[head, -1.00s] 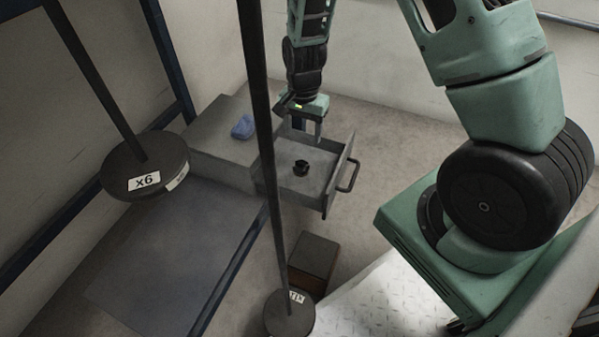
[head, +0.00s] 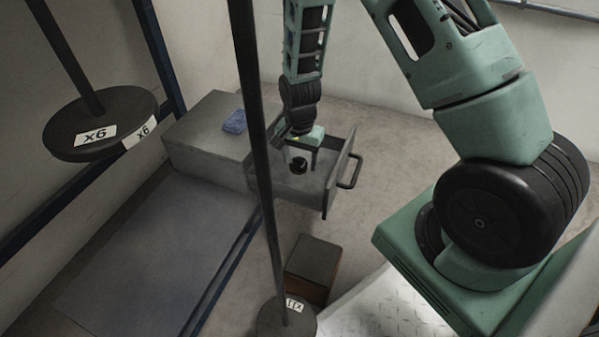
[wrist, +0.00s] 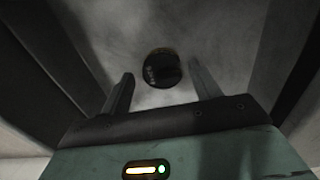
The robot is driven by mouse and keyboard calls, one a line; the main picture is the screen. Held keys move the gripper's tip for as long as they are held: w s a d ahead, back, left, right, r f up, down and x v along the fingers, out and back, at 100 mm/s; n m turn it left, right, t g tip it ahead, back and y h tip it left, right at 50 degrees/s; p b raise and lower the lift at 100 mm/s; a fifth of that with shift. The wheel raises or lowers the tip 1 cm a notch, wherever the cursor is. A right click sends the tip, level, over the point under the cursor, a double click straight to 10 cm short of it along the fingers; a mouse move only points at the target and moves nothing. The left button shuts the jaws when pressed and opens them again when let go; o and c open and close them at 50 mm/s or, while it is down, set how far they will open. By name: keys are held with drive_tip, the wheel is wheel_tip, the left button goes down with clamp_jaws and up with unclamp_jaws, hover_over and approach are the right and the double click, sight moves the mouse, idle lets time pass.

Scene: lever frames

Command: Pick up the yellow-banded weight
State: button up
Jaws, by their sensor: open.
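A small dark round weight (head: 298,166) lies in the open grey drawer (head: 337,178). In the wrist view the weight (wrist: 163,70) shows a dark top with small pale marks and a faint brownish rim at its far edge. I cannot make out a clear yellow band. My gripper (wrist: 161,75) is open and points down into the drawer. Its two fingers show to the left and right of the weight in the wrist view, with gaps on both sides. In the head view my gripper (head: 300,164) is low over the weight, which it partly hides.
The drawer extends from a grey cabinet (head: 205,145) with a blue item (head: 234,121) on top. A disc marked x6 (head: 100,125) hangs on a rod at left. A dark rod with a disc (head: 286,318) crosses in front. A brown box (head: 314,262) stands below the drawer.

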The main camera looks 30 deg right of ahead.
drive_tip(key=shift+f, duration=0.25)
drive_tip(key=c, duration=1)
drive_tip(key=shift+r, duration=0.1)
